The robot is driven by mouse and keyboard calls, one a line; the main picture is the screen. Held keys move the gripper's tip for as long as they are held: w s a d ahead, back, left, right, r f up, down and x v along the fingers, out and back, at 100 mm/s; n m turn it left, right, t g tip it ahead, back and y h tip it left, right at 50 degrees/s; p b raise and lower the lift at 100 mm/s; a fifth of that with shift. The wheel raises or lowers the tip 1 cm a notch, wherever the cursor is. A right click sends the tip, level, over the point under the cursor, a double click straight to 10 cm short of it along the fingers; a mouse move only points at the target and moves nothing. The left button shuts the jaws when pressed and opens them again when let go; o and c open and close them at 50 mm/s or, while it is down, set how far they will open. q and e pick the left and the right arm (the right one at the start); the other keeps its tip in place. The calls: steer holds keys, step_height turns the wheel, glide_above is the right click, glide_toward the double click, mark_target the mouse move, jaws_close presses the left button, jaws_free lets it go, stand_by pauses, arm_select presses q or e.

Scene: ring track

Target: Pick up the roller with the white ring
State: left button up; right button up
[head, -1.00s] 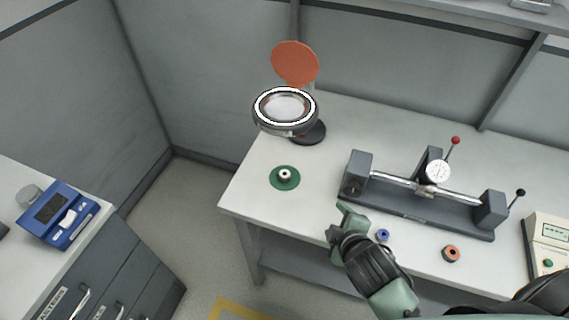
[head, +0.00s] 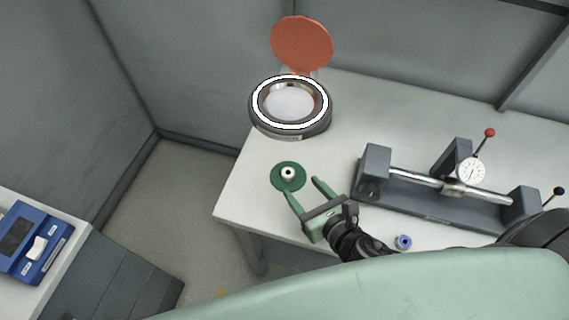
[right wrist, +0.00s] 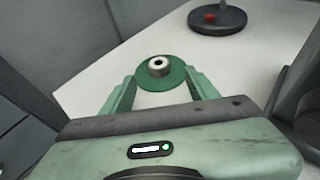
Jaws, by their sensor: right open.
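The roller with the white ring (head: 288,173) stands upright on a round green pad (head: 281,184) near the left end of the white bench. My right gripper (head: 302,189) is open, its two green fingers pointing at the roller from the front right. In the right wrist view the roller (right wrist: 158,65) shows a pale ring around a dark hole. It lies ahead of and between the open fingers (right wrist: 156,84), and I see no contact. A roller with a blue ring (head: 403,242) stands on the bench to the right of my gripper. My left gripper is not in view.
A ring-lit magnifier (head: 290,104) with an orange disc (head: 301,43) stands behind the roller. A fixture with a dial gauge (head: 471,171) fills the bench to the right. A blue device (head: 35,240) sits on the left cabinet. The bench's left edge is close to the pad.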

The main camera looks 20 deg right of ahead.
mark_target(288, 172)
steer(key=x, duration=0.3)
steer(key=shift+w+a+r+p, duration=0.1)
steer(key=shift+w+a+p, duration=0.05)
steer(key=shift+w+p, duration=0.2)
steer(key=x, duration=0.2)
steer(key=shift+w, duration=0.25)
steer(key=shift+w+a+f, duration=0.1)
steer(key=shift+w+f, duration=0.2)
steer(key=shift+f, duration=0.1)
steer(key=c, duration=1)
jaws_close()
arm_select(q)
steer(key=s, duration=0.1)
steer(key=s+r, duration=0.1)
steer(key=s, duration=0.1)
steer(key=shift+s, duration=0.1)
arm_select(e)
steer(key=shift+r, duration=0.15)
